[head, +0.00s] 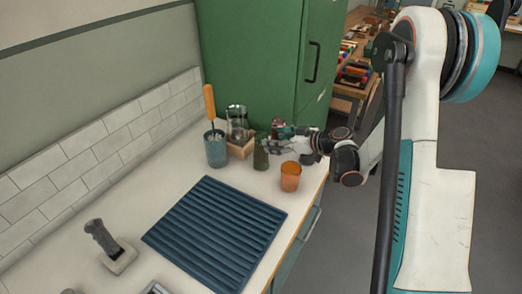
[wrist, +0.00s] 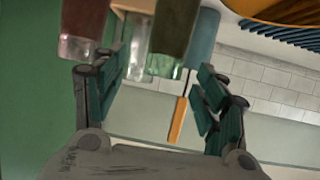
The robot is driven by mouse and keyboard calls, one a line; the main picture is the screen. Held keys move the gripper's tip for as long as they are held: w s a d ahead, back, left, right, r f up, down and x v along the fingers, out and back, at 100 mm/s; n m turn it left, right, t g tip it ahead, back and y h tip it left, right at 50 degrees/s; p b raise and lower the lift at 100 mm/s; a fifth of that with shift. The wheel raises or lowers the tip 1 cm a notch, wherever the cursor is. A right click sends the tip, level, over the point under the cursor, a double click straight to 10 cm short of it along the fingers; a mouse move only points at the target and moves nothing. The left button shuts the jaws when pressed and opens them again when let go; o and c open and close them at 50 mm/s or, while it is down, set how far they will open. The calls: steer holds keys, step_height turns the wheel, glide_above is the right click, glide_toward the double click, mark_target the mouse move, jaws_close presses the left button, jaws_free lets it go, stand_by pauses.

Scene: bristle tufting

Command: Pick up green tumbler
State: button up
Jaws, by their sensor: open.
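The green tumbler (head: 261,157) stands upright on the white counter, left of the orange tumbler. In the wrist view a dark, dull-coloured glass with a clear end (wrist: 172,35), apparently this tumbler, appears inverted just beyond the fingertips, roughly between them. My gripper (head: 280,133) is at the counter's far right end, beside and slightly behind the green tumbler. In the wrist view my gripper (wrist: 162,85) has its teal fingers wide apart with nothing held. Part of the far side is hidden by my gripper in the head view.
A reddish glass (head: 277,126) stands close behind, and the orange tumbler (head: 290,177) stands in front. A blue cup with an orange-handled tool (head: 215,150) and a wooden caddy (head: 241,147) are to the left. A ribbed blue mat (head: 215,233) lies nearer. The green cabinet (head: 255,60) rises behind.

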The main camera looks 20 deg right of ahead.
mark_target(261, 138)
steer(key=b+x, duration=0.1)
steer(key=x, duration=0.2)
steer(key=b+x, duration=0.1)
steer(key=x, duration=0.2)
steer(key=shift+s+a+r, duration=0.1)
steer(key=shift+s+a, duration=0.2)
steer(key=shift+w+a, duration=0.2)
steer(key=shift+w, duration=0.15)
steer(key=shift+c, duration=0.5)
steer(key=c, duration=1.3)
